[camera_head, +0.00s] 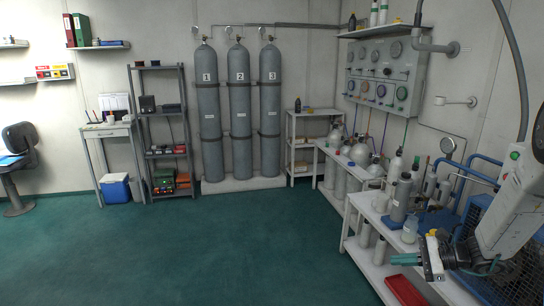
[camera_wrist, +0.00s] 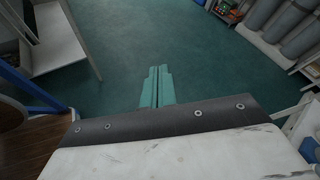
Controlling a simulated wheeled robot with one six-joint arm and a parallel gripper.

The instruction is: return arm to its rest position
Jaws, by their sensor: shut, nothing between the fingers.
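My arm reaches in from the right side of the head view. My gripper (camera_head: 382,261), with teal fingers, points left beside the lower end of the white bench. In the wrist view my gripper (camera_wrist: 157,72) shows its two teal fingers closed together, with nothing between them. Below the fingers the wrist view shows green floor (camera_wrist: 130,45). In the head view the gripper is above a red tray (camera_head: 406,291) and apart from it.
The white bench (camera_head: 350,245) along the right wall carries bottles and cylinders, including a grey bottle (camera_head: 400,200) near my arm. A blue frame (camera_head: 478,170) stands behind my arm. Three tall grey cylinders (camera_head: 240,120) stand at the back. The green floor (camera_head: 200,250) is clear.

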